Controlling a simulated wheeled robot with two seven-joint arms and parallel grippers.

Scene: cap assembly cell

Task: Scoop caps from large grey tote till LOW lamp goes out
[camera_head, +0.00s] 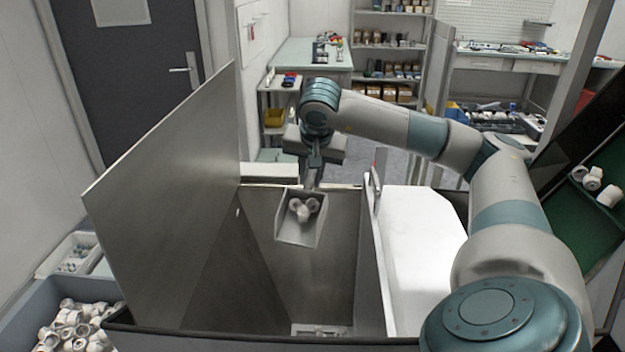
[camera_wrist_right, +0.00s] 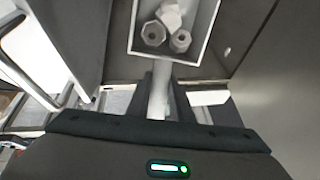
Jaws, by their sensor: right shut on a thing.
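My right gripper (camera_head: 314,162) is shut on the handle of a grey scoop (camera_head: 298,236). The handle runs between the fingers in the right wrist view (camera_wrist_right: 158,94). The scoop holds a few white caps (camera_head: 303,209), which also show in the wrist view (camera_wrist_right: 168,18). It hangs over the open mouth of a deep metal hopper (camera_head: 255,215). The large grey tote (camera_head: 25,312) is at the lower left, partly cut off, with many white caps (camera_head: 75,328) in it. I cannot make out the LOW lamp. My left gripper is not in view.
A tall metal panel (camera_head: 165,200) rises along the hopper's left side. A white surface (camera_head: 420,235) lies to its right. A green inclined surface (camera_head: 572,225) with several white caps stands at the far right. Shelves and benches are at the back.

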